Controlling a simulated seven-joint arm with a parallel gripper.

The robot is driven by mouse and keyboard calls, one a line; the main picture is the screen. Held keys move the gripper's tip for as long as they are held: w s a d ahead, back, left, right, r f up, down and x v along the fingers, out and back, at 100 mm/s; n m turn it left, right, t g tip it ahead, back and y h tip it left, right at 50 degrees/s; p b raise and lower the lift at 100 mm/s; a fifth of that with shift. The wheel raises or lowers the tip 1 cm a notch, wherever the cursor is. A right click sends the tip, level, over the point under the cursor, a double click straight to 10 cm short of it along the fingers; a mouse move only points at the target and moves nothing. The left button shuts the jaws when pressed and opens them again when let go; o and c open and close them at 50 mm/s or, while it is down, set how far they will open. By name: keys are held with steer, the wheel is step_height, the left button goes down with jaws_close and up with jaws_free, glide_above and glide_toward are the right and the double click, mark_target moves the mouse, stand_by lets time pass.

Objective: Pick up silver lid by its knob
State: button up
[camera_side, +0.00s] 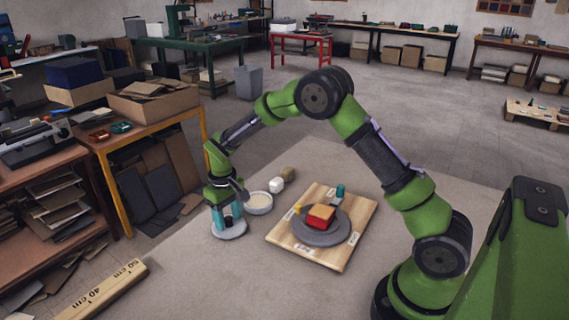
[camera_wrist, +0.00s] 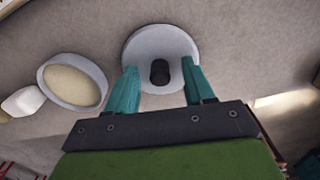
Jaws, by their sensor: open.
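The silver lid (camera_wrist: 161,39) is a round grey disc lying flat on the floor. Its dark knob (camera_wrist: 159,72) stands up at the middle in the wrist view. In the side view the lid (camera_side: 229,232) shows below my gripper, and its knob is hidden there. My gripper (camera_wrist: 159,76) is open, with its two teal fingers on either side of the knob and a gap to each side. In the side view the gripper (camera_side: 227,222) points straight down over the lid. I cannot tell exactly how far the fingertips are above the lid.
A grey bowl with pale contents (camera_side: 259,204) stands close beside the lid. A white block (camera_side: 276,185) and a tan block (camera_side: 287,173) lie behind it. A wooden board (camera_side: 283,237) carries a grey disc (camera_side: 338,236) with a red and orange block (camera_side: 320,217).

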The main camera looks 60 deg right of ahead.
steer(key=c, duration=1)
steer(key=shift+r, duration=0.1)
